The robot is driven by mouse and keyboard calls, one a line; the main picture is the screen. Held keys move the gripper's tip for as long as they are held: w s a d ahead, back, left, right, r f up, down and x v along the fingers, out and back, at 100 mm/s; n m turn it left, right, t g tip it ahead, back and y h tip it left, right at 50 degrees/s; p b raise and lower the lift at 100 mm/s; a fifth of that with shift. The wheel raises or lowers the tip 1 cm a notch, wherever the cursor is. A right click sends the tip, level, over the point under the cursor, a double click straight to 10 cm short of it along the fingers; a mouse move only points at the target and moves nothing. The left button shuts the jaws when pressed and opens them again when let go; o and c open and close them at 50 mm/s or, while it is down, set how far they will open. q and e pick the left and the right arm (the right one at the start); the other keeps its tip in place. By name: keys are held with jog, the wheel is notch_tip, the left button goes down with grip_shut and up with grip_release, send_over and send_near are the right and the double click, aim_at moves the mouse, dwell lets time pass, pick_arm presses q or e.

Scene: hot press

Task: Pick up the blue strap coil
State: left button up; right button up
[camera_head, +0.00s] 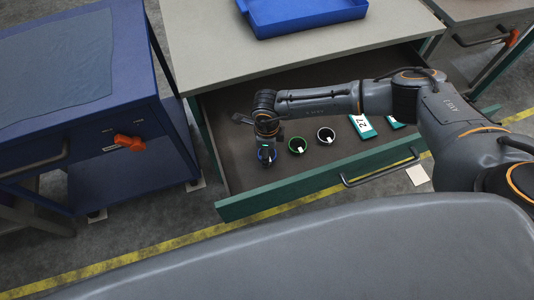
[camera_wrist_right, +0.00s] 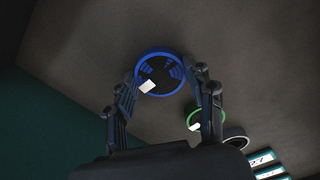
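The blue strap coil (camera_wrist_right: 176,70) is a ring with a white tag, lying in the open drawer. In the wrist view it sits ahead of and between the fingers of my right gripper (camera_wrist_right: 168,88). The fingers are spread, with one on each side of the coil, and nothing is held. In the head view my right gripper (camera_head: 266,144) is over the blue coil (camera_head: 271,156) and hides part of it. I cannot tell whether the fingers touch the coil. My left gripper is not in view.
A green coil (camera_head: 298,145) and a white-grey coil (camera_head: 326,135) lie to the right in the drawer (camera_head: 290,195). Two teal-and-white boxes (camera_head: 362,126) (camera_head: 395,122) lie further right. The bench top (camera_head: 230,50) is above; a blue cabinet (camera_head: 70,110) stands left.

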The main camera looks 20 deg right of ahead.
jog(key=c, duration=0.3)
jog(key=shift+r, duration=0.1)
